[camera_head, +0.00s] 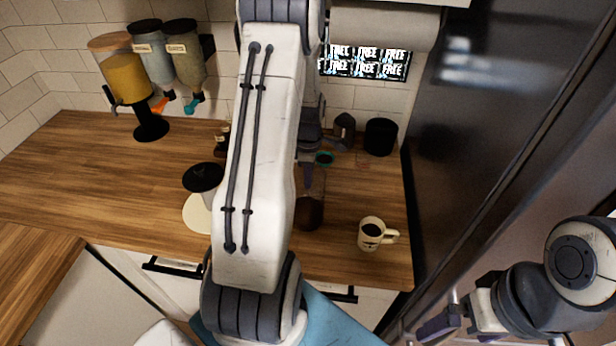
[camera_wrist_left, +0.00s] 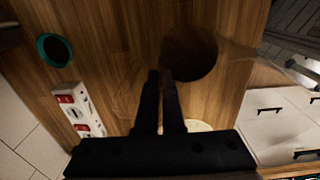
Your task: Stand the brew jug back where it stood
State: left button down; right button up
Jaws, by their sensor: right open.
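The brew jug (camera_head: 309,212) is clear glass with dark coffee low inside. In the head view it is right of my white left arm, which hides part of it. In the left wrist view the dark coffee (camera_wrist_left: 190,55) shows just beyond the fingertips, with faint glass around it. My left gripper (camera_wrist_left: 161,75) has its two fingers close together and appears shut on the jug's glass; the contact is hard to see. Whether the jug touches the counter cannot be told. My right gripper (camera_head: 448,322) is open and empty at lower right, away from the counter.
A cream mug (camera_head: 371,233) with dark liquid stands right of the jug. A black-lidded vessel (camera_head: 203,177) and a cream round mat (camera_head: 195,214) are to the left.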

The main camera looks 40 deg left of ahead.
pick_arm(q)
jog(key=shift+f, duration=0.45)
jog(key=shift+f, duration=0.1)
jog(key=shift+f, duration=0.15)
jog(key=c, duration=1)
grip_release()
jog(key=shift+c, duration=0.2)
